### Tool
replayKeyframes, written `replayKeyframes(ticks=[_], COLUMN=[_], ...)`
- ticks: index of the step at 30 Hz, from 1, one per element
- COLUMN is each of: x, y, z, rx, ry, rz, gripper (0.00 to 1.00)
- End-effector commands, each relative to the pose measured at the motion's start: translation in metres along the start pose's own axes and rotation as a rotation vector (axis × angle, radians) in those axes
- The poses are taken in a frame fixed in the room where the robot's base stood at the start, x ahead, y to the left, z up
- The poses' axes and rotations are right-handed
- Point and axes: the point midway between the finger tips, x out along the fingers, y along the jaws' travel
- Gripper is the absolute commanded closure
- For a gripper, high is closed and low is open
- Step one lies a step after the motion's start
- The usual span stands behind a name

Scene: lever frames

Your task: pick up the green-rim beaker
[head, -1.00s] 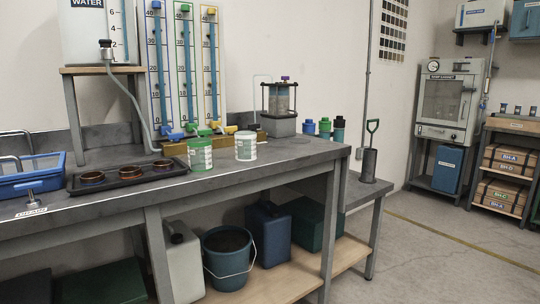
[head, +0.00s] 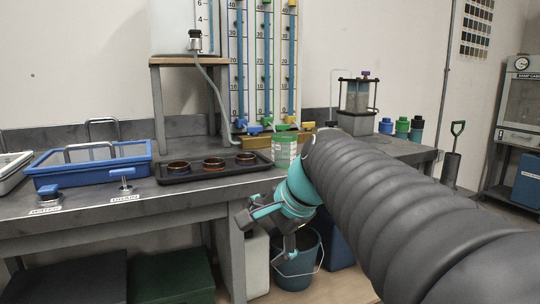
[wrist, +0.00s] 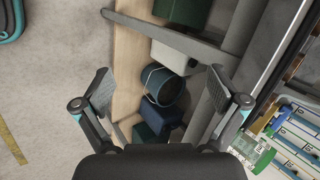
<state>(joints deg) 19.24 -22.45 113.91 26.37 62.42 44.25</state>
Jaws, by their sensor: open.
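The green-rim beaker (head: 285,151) stands upright on the grey bench, right of the dark tray, in the head view. My arm covers its lower right side. In the wrist view a pale container with a green edge (wrist: 264,160) shows at the lower right; I cannot tell for sure that it is this beaker. My gripper (head: 267,236) is in front of the bench, below the beaker and apart from it. Its open fingers also show in the wrist view (wrist: 160,78), with nothing between them. The pale beaker seen earlier beside it is hidden behind my arm.
The dark tray (head: 205,173) with three round dishes lies left of the beaker. A blue tray (head: 92,174) sits farther left. Gauge tubes (head: 265,60) rise behind.

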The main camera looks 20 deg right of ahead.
Motion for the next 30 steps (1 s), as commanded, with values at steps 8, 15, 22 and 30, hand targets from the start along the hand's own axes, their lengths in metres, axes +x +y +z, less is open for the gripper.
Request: replayKeyframes(ticks=[8, 15, 22, 30], x=[-0.051, -0.100, -0.112, -0.072], y=[-0.105, -0.140, -0.150, -0.173], z=[-0.128, -0.213, -0.236, -0.232], rx=[0.877, 1.329, 1.453, 1.455], ry=[-0.178, -0.379, -0.460, -0.462], rz=[-0.231, -0.356, -0.384, -0.381], gripper=[0.04, 0.04, 0.04, 0.04])
